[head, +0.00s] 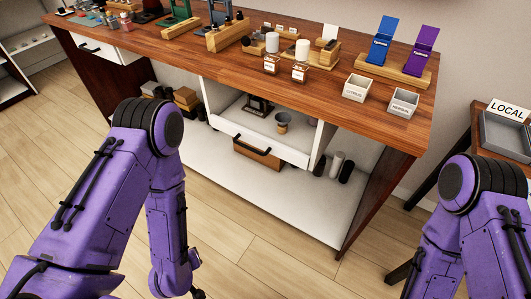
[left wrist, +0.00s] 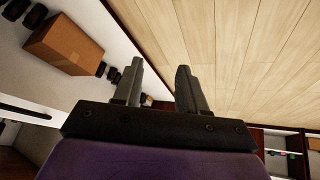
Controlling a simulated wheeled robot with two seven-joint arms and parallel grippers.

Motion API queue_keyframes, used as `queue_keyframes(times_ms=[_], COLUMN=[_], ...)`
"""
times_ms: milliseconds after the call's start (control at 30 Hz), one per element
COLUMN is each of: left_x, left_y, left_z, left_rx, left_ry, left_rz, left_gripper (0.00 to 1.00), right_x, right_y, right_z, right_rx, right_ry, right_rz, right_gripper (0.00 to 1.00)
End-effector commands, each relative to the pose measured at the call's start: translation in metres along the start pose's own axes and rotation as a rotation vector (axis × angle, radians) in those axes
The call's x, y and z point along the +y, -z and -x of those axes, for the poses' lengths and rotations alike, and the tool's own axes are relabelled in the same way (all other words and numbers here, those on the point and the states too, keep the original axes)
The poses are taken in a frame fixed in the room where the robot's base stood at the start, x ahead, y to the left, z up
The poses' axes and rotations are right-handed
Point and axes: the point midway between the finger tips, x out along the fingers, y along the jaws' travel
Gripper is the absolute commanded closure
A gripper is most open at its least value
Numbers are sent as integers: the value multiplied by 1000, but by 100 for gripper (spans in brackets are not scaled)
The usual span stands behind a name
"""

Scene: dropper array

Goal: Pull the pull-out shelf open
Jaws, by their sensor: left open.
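The pull-out shelf (head: 290,153) is a low white tray under the wooden counter, with a black bar handle (head: 250,146) on its front. Its front looks about level with the upright divider beside it; I cannot tell exactly how far out it sits. A dark stand (head: 257,105) and a small grey cup (head: 283,122) stand on it. My left gripper (left wrist: 158,76) is open and empty in the left wrist view, its fingers apart. In the head view my left arm hangs in front of the counter, left of the handle, with its gripper barely showing at the bottom. My right gripper is out of view.
A brown box (head: 263,157) sits below the shelf; it seems to show in the left wrist view (left wrist: 62,45). Dark and pale cylinders (head: 336,164) stand right of the divider. Two small white boxes (head: 356,88) stand at the counter edge. Floor before the counter is clear.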

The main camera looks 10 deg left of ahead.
Motion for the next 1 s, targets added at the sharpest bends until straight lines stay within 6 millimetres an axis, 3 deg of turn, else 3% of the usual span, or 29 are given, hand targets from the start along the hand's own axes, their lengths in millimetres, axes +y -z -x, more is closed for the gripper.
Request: queue_keyframes(times_ms=[33,133,267,400,500,667,1000], left_x=[27,94,175,232,254,268,309], left_y=[0,34,82,124,143,159,210], left_z=[-52,-98,-118,-104,-87,-70,-89], left_rx=[75,224,355,402,399,388,388], left_ry=[-90,-324,-669,-1008,-1175,-1285,-1286], left_rz=[92,322,615,857,964,1030,1033], left_gripper=[59,59,59,59,59,59,59], right_x=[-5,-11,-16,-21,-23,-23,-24], right_y=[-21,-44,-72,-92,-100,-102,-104], right_z=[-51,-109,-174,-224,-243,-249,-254], right_rx=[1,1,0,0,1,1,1], right_ry=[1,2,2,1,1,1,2], right_rz=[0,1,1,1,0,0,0], right_gripper=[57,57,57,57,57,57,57])
